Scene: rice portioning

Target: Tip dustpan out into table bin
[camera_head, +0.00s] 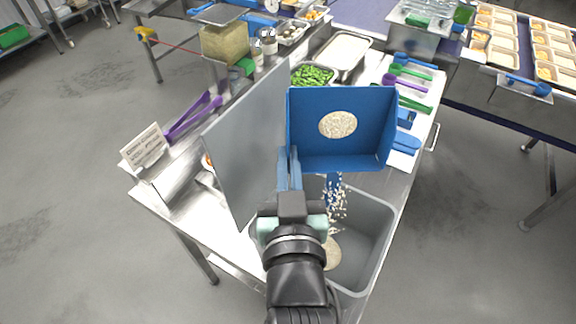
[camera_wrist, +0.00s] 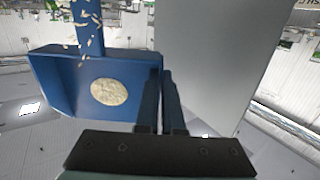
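A blue dustpan (camera_head: 370,150) is held up over the near end of the steel table, a round patch of pale rice on its inner face. It also shows in the wrist view (camera_wrist: 55,75). My gripper (camera_head: 290,160) has its fingers close together at the dustpan's left side wall and appears shut on it; the exact contact is hidden. The grey table bin (camera_head: 378,235) is below the dustpan, partly hidden by my arm. Loose rice grains (camera_head: 336,205) are in the air by the dustpan's blue handle, above the bin. A pale rice heap (camera_head: 332,254) lies in the bin.
An upright grey panel (camera_head: 245,145) stands close left of my gripper. Behind the dustpan are a tray of green beans (camera_head: 311,75), a tray of rice (camera_head: 344,50) and coloured utensils (camera_head: 402,82). Purple tongs (camera_head: 193,117) and a sign (camera_head: 144,146) are left of the panel.

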